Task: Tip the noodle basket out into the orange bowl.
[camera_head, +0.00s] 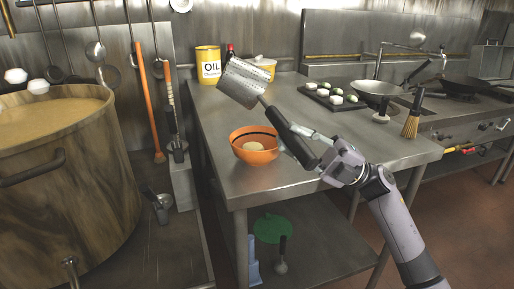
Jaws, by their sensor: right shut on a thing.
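The noodle basket (241,84) is a perforated metal cylinder with a long black handle (291,131). My right gripper (308,146) is shut on that handle and holds the basket in the air above the steel table. The basket is tilted, up and to the left of the gripper; I cannot see inside it. The orange bowl (256,158) stands on the table near its front left, below the basket. It has a dark band and a pale round lump (253,147) inside. My left gripper is not in view.
A yellow oil can (208,66) stands at the back left of the table. A large pot (60,180) fills the left. The table's front right is clear.

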